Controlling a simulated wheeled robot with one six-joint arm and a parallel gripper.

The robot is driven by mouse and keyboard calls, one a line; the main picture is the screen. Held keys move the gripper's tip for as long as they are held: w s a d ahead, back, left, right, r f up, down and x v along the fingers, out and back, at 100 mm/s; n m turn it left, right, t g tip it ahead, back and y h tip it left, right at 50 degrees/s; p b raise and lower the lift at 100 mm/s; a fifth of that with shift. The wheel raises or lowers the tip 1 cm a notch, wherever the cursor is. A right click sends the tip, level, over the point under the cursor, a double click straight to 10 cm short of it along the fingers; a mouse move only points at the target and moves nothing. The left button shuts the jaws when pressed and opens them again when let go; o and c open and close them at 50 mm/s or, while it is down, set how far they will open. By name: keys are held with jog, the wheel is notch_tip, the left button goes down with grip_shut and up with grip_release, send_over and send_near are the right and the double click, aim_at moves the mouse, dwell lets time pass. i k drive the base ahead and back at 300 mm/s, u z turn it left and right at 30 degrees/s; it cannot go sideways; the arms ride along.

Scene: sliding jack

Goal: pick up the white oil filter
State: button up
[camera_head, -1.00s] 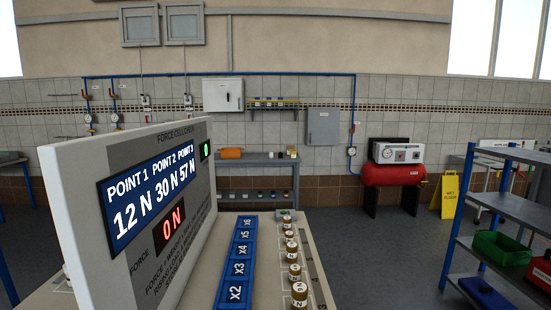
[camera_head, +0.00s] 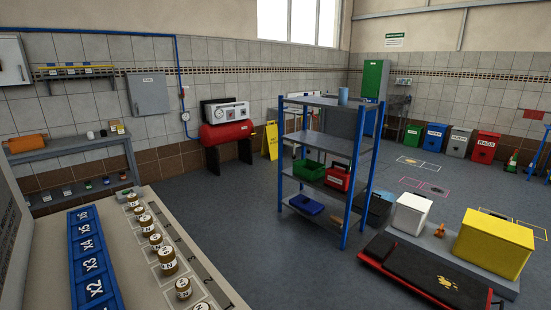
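I cannot make out the white oil filter for certain. A few small items stand at the right end of the grey wall bench (camera_head: 62,153), among them a small pale item (camera_head: 90,135); they are too small to tell apart. Several small items also sit on the bench's lower shelf. My gripper is not in view.
A table with a blue tray (camera_head: 90,262) and several brass weights (camera_head: 167,261) fills the near left. A blue-framed shelf unit (camera_head: 330,145) stands mid-room, with a red-edged creeper (camera_head: 430,275) and a yellow bin (camera_head: 493,243) to the right. Floor between table and shelf is clear.

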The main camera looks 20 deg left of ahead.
aim_at(91, 135)
jog(key=u, duration=0.45)
jog(key=i, duration=1.8)
jog(key=u, duration=1.1)
jog(key=i, duration=2.4)
jog(key=u, duration=0.8)
jog(key=i, duration=2.35)
jog(key=u, duration=0.45)
jog(key=i, duration=2.45)
jog(key=u, duration=0.25)
jog(key=i, duration=0.95)
jog(key=u, duration=0.05)
